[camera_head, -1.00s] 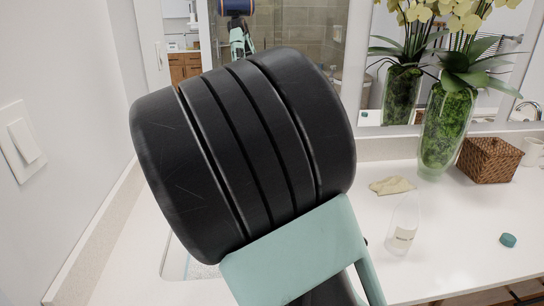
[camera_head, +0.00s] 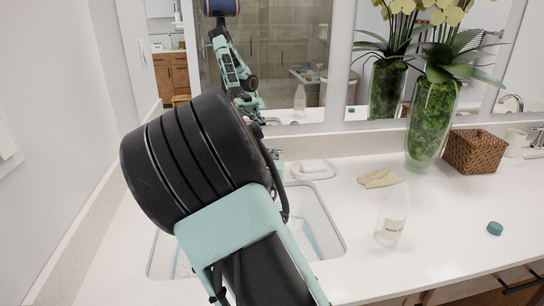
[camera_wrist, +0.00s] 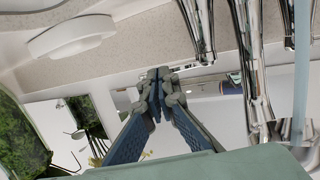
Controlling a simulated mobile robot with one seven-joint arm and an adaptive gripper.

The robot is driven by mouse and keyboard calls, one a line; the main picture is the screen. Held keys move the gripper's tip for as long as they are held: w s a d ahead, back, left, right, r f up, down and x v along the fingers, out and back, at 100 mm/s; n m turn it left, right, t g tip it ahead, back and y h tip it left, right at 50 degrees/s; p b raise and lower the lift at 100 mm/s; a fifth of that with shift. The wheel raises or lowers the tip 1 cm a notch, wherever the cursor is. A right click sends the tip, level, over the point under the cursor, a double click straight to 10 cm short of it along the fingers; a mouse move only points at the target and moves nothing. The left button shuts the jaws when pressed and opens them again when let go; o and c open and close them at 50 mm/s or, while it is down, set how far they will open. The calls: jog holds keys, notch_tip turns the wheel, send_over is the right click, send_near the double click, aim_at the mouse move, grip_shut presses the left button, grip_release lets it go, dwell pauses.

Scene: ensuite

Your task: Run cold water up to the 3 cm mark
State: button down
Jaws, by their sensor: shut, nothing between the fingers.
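The sink basin (camera_head: 333,232) is set in the white counter, partly hidden behind my arm. A pale blue, speckled patch (camera_head: 304,240) shows inside it; I cannot tell the water depth, and no 3 cm mark is readable. In the wrist view, chrome tap parts (camera_wrist: 252,70) stand to the right of my gripper (camera_wrist: 155,82). A pale blue translucent column (camera_wrist: 301,65) at the right edge looks like running water. My gripper is shut and empty, apart from the chrome parts in that picture. In the head view my arm hides most of the tap.
A white soap dish (camera_head: 313,169) sits behind the basin. A clear bottle (camera_head: 391,215), a folded cloth (camera_head: 379,178), a teal cap (camera_head: 494,228), an orchid vase (camera_head: 432,120) and a wicker basket (camera_head: 484,151) stand on the right counter. The mirror (camera_head: 275,60) is behind.

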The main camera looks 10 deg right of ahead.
jog(key=shift+w+d+f+b, duration=0.1)
jog(key=shift+w+d+b, duration=0.45)
jog(key=shift+w+d, duration=0.3)
jog(key=shift+w, duration=0.2)
